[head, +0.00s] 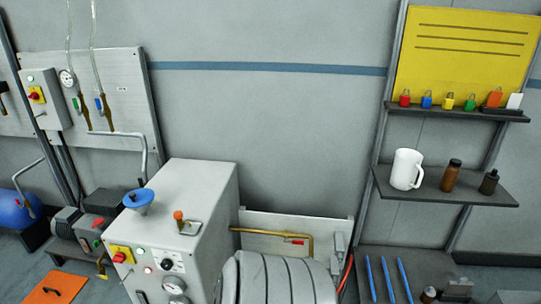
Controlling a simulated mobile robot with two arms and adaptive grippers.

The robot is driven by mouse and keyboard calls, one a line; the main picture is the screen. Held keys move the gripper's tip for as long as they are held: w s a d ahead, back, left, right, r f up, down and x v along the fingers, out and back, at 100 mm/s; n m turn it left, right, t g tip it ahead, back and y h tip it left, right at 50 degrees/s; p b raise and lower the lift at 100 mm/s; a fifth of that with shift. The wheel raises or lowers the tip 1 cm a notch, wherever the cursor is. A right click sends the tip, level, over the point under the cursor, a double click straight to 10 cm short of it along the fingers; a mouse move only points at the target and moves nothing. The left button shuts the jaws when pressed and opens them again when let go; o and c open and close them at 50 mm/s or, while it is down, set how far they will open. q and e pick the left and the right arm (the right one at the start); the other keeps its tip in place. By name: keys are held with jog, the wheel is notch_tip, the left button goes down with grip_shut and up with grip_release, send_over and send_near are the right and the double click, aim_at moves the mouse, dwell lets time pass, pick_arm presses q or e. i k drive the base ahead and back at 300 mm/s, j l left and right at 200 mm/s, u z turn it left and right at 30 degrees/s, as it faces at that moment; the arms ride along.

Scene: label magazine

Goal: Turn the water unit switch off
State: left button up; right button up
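Two red rotary switches on yellow plates are in the head view; I cannot tell which belongs to the water unit. One switch (35,95) is on a grey wall box (58,112) at the left, beside a gauge and hoses. The other switch (120,256) is on the front of a grey cabinet (195,185) at lower left centre, near a green lamp, a black dial and gauges. The exact knob positions are too small to read. Neither of my grippers is in view.
A blue funnel (138,199) and an orange-knobbed lever (179,216) are on the cabinet top. A ribbed grey drum (275,280) stands to its right. Shelves at right hold a white mug (406,169), bottles and padlocks below a yellow board (465,50). A blue tank (12,212) is far left.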

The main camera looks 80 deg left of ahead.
aim_at(119, 258)
jog(key=u, duration=3.55)
